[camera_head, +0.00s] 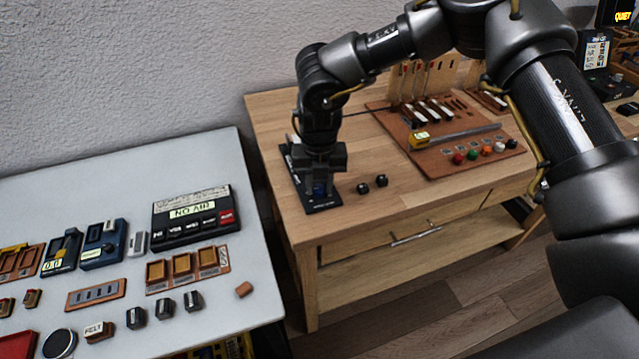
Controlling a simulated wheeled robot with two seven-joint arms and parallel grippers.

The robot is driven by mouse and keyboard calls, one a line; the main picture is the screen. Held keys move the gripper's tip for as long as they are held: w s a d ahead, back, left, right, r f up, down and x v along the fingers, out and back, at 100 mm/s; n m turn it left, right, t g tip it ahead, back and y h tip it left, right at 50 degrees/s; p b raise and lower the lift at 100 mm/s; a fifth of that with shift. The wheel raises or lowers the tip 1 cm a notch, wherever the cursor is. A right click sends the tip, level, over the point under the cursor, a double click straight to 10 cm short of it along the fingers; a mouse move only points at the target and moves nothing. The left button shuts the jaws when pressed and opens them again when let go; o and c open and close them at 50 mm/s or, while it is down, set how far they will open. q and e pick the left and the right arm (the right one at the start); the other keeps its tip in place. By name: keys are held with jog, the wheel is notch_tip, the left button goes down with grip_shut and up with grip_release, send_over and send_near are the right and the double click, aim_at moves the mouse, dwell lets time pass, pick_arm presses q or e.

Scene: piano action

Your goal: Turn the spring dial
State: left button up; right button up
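My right arm comes in from the upper right, and its gripper (320,184) points down over a black panel (322,207) on the wooden bench. The gripper hides most of the knob and the middle of the panel. The fingers are at the knob, but I cannot tell whether they grip it or only stand around it. My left gripper is not in view.
Two small black knobs (372,184) stand just right of the panel. A brown board (445,165) with coloured buttons lies farther right. A grey table (230,290) at left holds a "NO AIR" box (194,214) and several small parts. The wooden bench's front is clear.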

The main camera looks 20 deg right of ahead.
aim_at(319, 188)
jog(key=c, duration=0.5)
jog(key=shift+m, duration=1.3)
jog(key=o, duration=1)
jog(key=shift+r, duration=0.1)
notch_tip(319, 188, up, 11)
jog(key=shift+f+b, duration=0.2)
jog(key=shift+b, duration=0.2)
